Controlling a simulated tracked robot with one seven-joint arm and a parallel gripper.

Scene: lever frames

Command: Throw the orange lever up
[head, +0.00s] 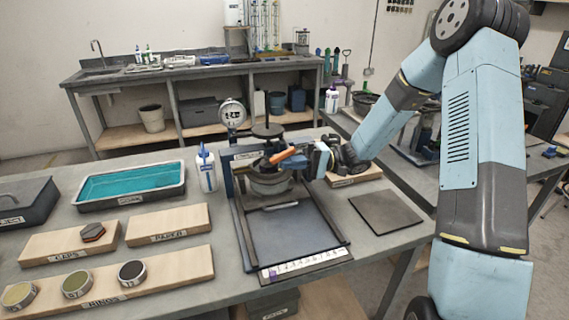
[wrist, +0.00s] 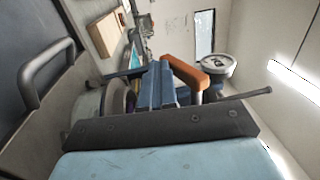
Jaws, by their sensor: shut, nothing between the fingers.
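The orange lever (head: 282,155) is on the press-like frame on the table, above a round grey pot. In the head view its handle slopes up to the right. In the wrist view the orange lever (wrist: 186,72) lies just beyond and to the right of the fingertips. My gripper (head: 311,161) is just right of the lever, with its fingers pointing left. In the wrist view my gripper (wrist: 158,68) has its blue fingers together, with nothing between them. I cannot tell whether the fingers touch the lever.
The frame has a flat dark base (head: 290,232) with a grey bar handle. A round dial gauge (head: 233,113) stands behind it. A white bottle (head: 206,168), a teal-lined tray (head: 130,184) and labelled wooden boards (head: 168,224) are left. A dark flat plate (head: 385,214) lies right.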

